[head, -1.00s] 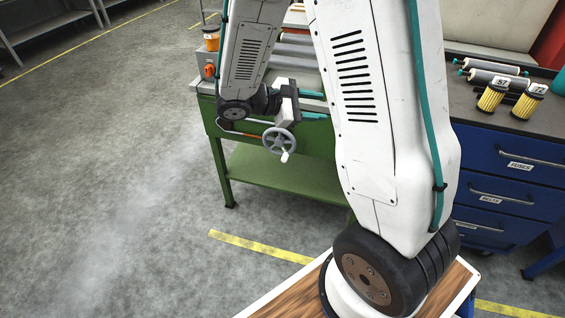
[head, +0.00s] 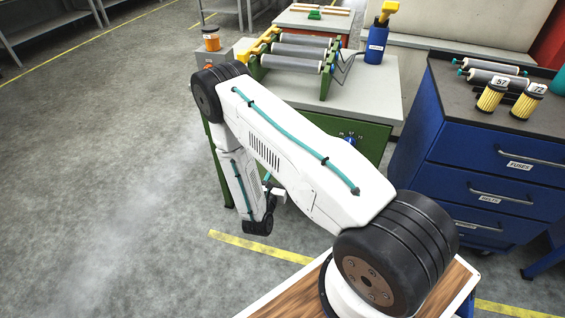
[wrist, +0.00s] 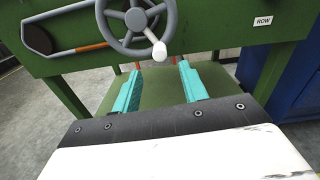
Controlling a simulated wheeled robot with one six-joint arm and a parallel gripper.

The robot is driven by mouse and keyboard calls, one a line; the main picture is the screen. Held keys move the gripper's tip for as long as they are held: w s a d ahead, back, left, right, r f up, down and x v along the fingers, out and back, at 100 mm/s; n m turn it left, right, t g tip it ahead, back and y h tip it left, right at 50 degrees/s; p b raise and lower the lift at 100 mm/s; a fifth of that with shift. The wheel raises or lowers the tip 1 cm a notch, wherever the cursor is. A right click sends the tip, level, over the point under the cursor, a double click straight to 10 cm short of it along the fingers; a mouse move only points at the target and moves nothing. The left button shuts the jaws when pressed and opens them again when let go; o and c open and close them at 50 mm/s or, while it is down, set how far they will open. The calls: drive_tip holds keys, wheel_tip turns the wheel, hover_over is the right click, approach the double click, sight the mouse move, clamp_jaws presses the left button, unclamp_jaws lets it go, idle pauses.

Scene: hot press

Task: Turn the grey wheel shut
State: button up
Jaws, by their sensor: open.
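The grey wheel (wrist: 126,41) shows at the top of the wrist view on the front of the green press frame (wrist: 210,32). It has spokes, a dark hub and a pale handle knob (wrist: 155,45) at its lower right. My gripper (wrist: 159,66) has its two teal fingers apart with nothing between them. The fingers appear just below the wheel in the picture and I see no contact. The press's worktop (head: 362,92) carries grey rollers (head: 292,64).
A blue drawer cabinet (head: 480,165) stands right of the press with yellow filters (head: 492,96) on top. Floor at left is open, under pale haze. A lower green shelf (wrist: 155,90) lies below the wheel.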

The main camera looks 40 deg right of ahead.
drive_tip(key=x, duration=0.7)
drive_tip(key=shift+w, duration=0.15)
drive_tip(key=shift+d, duration=0.15)
